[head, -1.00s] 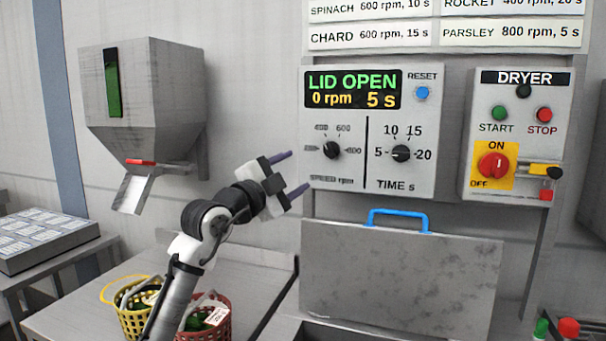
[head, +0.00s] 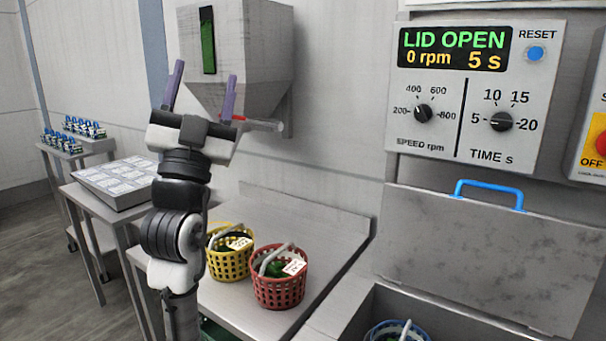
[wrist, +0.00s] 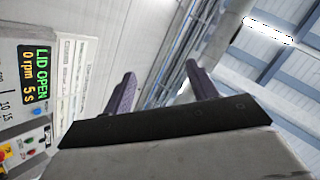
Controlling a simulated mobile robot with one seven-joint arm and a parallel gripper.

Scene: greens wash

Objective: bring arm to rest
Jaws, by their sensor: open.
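My gripper (head: 200,92) points upward in the head view, in front of the wall and partly over the grey hopper (head: 240,50). Its two purple fingers stand wide apart with nothing between them. In the wrist view the open fingers (wrist: 158,92) also show, with the ceiling and wall beyond. My arm is raised and bent, left of the baskets and clear of the control panel.
A yellow basket (head: 230,264) and a red basket (head: 278,292) with greens stand on the steel counter (head: 300,225). A blue basket (head: 395,332) sits in the dryer opening. The raised lid (head: 480,245) has a blue handle. The control panel (head: 475,95) reads LID OPEN. A label tray (head: 115,182) stands left.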

